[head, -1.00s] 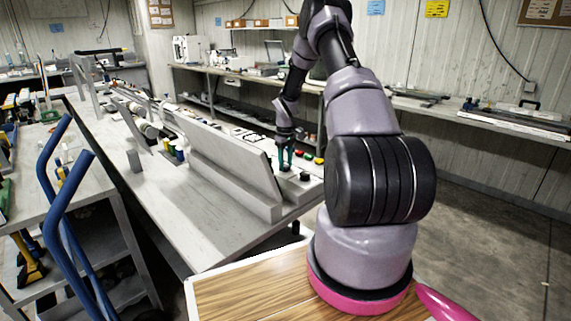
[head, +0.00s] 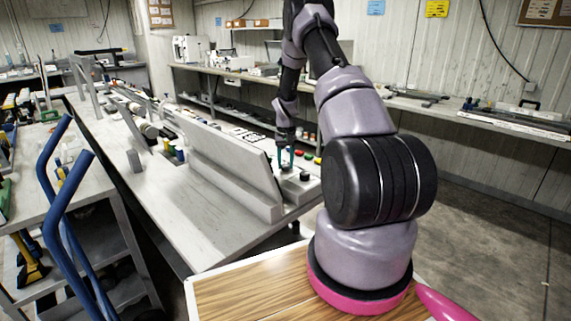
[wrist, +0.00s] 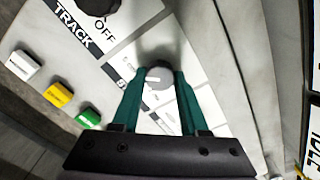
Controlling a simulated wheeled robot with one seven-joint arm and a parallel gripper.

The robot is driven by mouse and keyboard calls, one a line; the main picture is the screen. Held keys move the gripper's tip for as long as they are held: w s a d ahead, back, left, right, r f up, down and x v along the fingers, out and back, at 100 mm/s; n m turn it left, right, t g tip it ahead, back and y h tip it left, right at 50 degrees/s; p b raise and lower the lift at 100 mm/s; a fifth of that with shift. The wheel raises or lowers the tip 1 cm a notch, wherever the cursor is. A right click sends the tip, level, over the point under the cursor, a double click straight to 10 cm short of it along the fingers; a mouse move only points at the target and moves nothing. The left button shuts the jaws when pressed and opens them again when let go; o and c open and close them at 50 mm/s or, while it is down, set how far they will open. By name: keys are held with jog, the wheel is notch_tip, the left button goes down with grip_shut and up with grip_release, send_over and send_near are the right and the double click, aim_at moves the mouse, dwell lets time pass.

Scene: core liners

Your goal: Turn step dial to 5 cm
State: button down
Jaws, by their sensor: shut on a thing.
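In the wrist view, my gripper (wrist: 158,90) has its teal fingers shut on a round grey dial (wrist: 157,76) on a white panel. The dial has a pale mark on its face. The lettering around it is mostly hidden by the fingers, with an "S" showing, so I cannot read its setting. In the head view, my gripper (head: 286,158) points down at the control panel (head: 312,186) at the near end of the long bench. The dial is too small to make out there.
In the wrist view, a black knob (wrist: 97,5) sits by "TRACK" and "OFF" lettering. White (wrist: 27,66), yellow (wrist: 58,94) and green (wrist: 88,118) buttons lie to the left. In the head view, an upright grey plate (head: 225,155) stands left of the panel.

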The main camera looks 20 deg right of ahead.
aim_at(285, 165)
jog(key=shift+m, duration=0.5)
jog(key=shift+c, duration=2.1)
grip_release()
notch_tip(285, 165, up, 11)
jog(key=shift+f, duration=0.1)
